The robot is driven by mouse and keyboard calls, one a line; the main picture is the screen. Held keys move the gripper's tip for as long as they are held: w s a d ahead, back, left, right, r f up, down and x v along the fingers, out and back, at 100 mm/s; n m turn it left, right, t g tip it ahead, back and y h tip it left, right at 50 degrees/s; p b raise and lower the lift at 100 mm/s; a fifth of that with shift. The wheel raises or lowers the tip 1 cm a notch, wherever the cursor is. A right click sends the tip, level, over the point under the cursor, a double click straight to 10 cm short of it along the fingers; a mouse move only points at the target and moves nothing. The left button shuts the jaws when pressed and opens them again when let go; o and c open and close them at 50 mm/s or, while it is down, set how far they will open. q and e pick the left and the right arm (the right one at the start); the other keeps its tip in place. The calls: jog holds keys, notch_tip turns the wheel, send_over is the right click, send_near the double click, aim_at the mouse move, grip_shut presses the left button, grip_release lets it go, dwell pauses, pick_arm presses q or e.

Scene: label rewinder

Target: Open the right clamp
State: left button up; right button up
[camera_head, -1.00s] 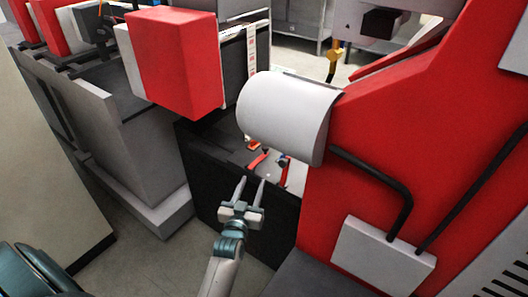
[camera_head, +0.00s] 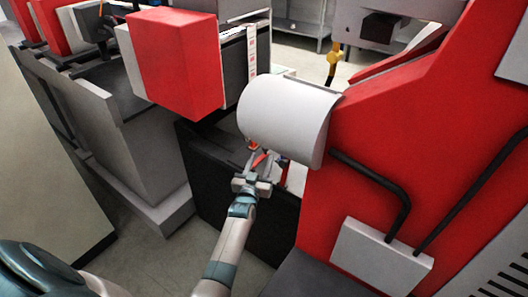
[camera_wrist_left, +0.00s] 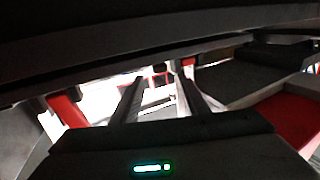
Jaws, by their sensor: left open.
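In the head view my left gripper (camera_head: 260,166) reaches into the gap under the white rounded cover (camera_head: 285,112), fingers pointing away. A red clamp handle (camera_head: 259,160) shows right at its fingertips; I cannot tell if they touch. Nothing is clearly held. My right gripper is out of view.
The tall red machine body (camera_head: 400,130) with black tubes (camera_head: 385,185) stands close on the right. A red box (camera_head: 177,65) overhangs at upper left. A black panel (camera_head: 212,185) rises under the arm. Floor (camera_head: 150,252) is clear at lower left.

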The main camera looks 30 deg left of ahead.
aim_at(265, 150)
pick_arm(q)
jog(key=shift+x, duration=2.65)
grip_shut()
